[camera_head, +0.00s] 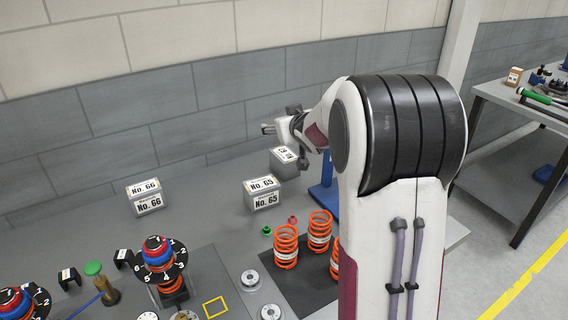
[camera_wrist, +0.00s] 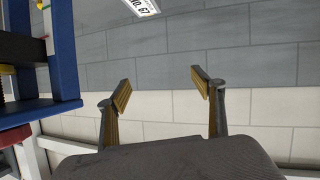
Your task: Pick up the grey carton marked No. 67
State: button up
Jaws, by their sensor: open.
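In the head view, a grey carton (camera_head: 283,169) with a white label stands on the bench near the wall, partly hidden by my arm, its number not readable. In the wrist view, a label marked No. 67 on a carton (camera_wrist: 146,8) shows at the top edge, mostly cut off. My gripper (camera_head: 267,129) is above the carton in the head view, pointing left. In the wrist view my gripper (camera_wrist: 160,82) is open, with nothing between its fingers and the carton beyond the tips.
A carton marked No. 65 (camera_head: 263,201) and one marked No. 66 (camera_head: 149,204) stand to the left. Orange springs (camera_head: 286,247) stand on a dark mat in front. A blue frame (camera_wrist: 64,52) is at the left in the wrist view. A grey wall runs behind.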

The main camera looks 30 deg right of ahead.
jog(key=w+d+f+y, duration=0.1)
jog(key=w+d+f, duration=0.3)
jog(key=f, duration=0.1)
jog(key=n+t+y, duration=0.1)
jog(key=t+y, duration=0.1)
send_over(292, 162)
notch_tip(292, 162, down, 6)
jog(key=shift+a+r, duration=0.1)
jog(key=shift+w+d+f, duration=0.15)
jog(key=shift+d+f, duration=0.05)
jog(key=shift+f, duration=0.45)
jog(key=shift+f, duration=0.1)
jog(key=shift+f, duration=2.85)
jog(key=shift+f, duration=0.6)
jog(key=shift+x, duration=2.5)
